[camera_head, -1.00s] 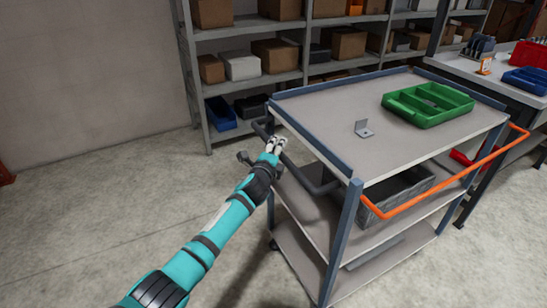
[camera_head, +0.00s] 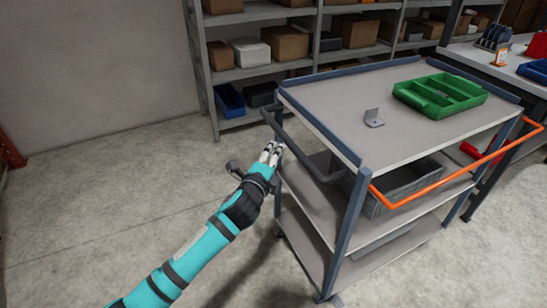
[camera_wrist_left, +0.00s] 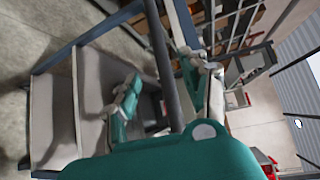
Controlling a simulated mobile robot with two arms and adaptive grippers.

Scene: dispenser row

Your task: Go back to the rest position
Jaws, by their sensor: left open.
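My left gripper (camera_head: 270,153) is in the head view, just left of the cart (camera_head: 325,91), close to its dark push handle (camera_head: 300,145). It is open and holds nothing. The left wrist view shows its teal and grey fingers (camera_wrist_left: 160,92) apart, with the dark handle bar (camera_wrist_left: 163,62) passing between them in the picture. I cannot tell whether they touch the bar. My right gripper is not in view.
On the cart's top lie a green divided tray (camera_head: 440,95) and a small grey bracket (camera_head: 373,118). A grey crate (camera_head: 405,185) is on the shelf below. An orange handle (camera_head: 450,178) spans the cart's near right side. Shelving (camera_head: 250,75) stands behind. Floor at left is clear.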

